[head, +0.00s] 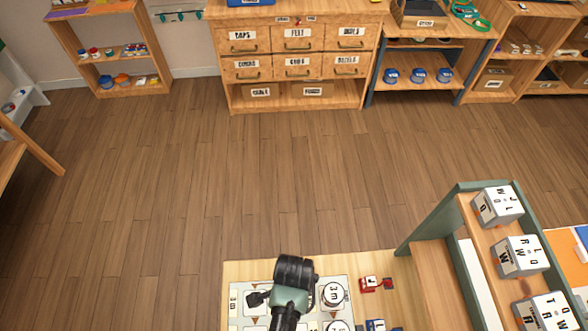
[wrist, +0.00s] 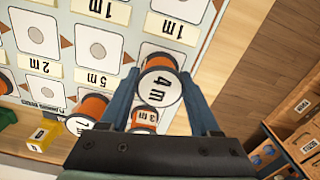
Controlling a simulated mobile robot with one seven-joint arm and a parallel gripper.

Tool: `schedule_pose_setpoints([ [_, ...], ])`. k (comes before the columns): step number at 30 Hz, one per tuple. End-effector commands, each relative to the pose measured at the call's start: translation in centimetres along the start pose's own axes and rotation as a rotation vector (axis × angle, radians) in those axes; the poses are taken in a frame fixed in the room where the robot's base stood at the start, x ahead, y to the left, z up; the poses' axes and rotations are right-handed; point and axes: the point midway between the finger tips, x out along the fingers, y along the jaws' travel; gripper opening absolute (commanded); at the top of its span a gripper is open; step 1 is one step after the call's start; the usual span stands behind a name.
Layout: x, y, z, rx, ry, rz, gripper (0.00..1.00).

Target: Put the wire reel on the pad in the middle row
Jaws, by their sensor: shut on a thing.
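A wire reel with a white face, marked like "4 m", and an orange-brown winding (wrist: 160,88) is between the two blue fingers of my gripper (wrist: 161,76). My gripper is shut on it. The board (wrist: 62,12) under it has rows of light square pads with dark centres, such as one pad (wrist: 97,46), with length labels. In the head view my gripper (head: 288,310) is over the board (head: 240,318), and my wrist hides much of it. I cannot tell whether the held reel touches the board.
A yellow block (wrist: 43,135) and a red item (head: 371,284) lie beside the board. A green-edged shelf (head: 455,215) with lettered blocks stands at right.

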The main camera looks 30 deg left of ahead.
Motion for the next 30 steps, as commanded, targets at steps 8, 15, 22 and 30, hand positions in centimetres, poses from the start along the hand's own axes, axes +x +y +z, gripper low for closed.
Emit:
schedule_pose_setpoints([
  [8, 0.3, 0.0, 0.0, 0.000, 0.000, 0.000, 0.83],
  [15, 0.3, 0.0, 0.0, 0.000, 0.000, 0.001, 0.93],
  [22, -0.6, 0.0, 0.0, 0.000, 0.000, 0.000, 0.93],
  [30, -5.6, -0.1, -0.1, 0.000, 0.002, -0.004, 0.93],
])
